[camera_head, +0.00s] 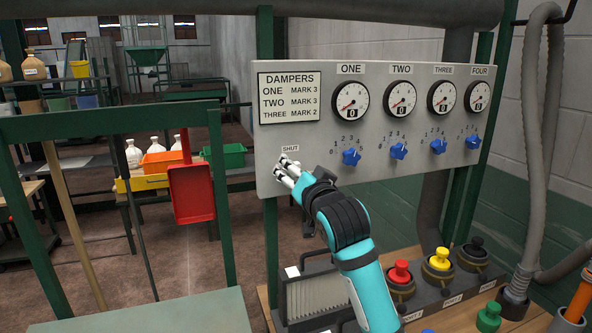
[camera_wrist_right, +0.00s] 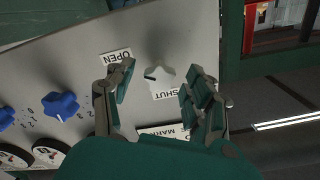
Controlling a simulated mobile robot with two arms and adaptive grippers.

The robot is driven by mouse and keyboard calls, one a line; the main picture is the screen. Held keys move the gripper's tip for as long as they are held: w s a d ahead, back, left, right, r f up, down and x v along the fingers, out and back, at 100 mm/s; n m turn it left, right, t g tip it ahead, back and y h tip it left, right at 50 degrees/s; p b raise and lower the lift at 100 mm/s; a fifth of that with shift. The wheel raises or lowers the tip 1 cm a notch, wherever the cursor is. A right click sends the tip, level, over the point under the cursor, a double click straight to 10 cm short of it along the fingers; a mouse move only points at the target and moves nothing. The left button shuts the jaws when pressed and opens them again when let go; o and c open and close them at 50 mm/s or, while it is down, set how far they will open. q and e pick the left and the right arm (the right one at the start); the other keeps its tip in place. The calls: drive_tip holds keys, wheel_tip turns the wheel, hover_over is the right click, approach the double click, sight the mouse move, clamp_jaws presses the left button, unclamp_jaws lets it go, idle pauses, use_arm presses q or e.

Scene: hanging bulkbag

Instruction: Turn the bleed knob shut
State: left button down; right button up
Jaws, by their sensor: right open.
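The bleed knob (camera_wrist_right: 160,75) is a small pale lobed knob on the grey panel, seen in the right wrist view. A SHUT label (camera_wrist_right: 168,93) is beside it and an OPEN label (camera_wrist_right: 117,57) lies to its left. A dark mark shows on the knob's left side; I cannot tell its exact setting. My right gripper (camera_wrist_right: 160,78) is open, with one finger on each side of the knob; contact is unclear. In the head view my right gripper (camera_head: 288,172) is at the panel's lower left, under the SHUT label (camera_head: 290,149), and hides the knob. My left gripper is not in view.
The panel (camera_head: 225,1) is not marked here by other tools; blue damper knobs (camera_head: 351,157) and dials (camera_head: 351,100) sit right of the gripper. A dampers sign (camera_head: 290,97) is above. Coloured push buttons (camera_head: 400,272) stand below. A red dustpan-like tray (camera_head: 191,193) hangs left.

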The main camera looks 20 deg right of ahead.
clamp_jaws()
use_arm(q)
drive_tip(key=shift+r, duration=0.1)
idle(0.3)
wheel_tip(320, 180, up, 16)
drive_tip(key=p, duration=1.5)
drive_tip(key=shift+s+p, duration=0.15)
drive_tip(key=shift+p, duration=0.25)
use_arm(e)
drive_tip(key=shift+d+n, duration=0.15)
drive_tip(key=shift+n, duration=11.75)
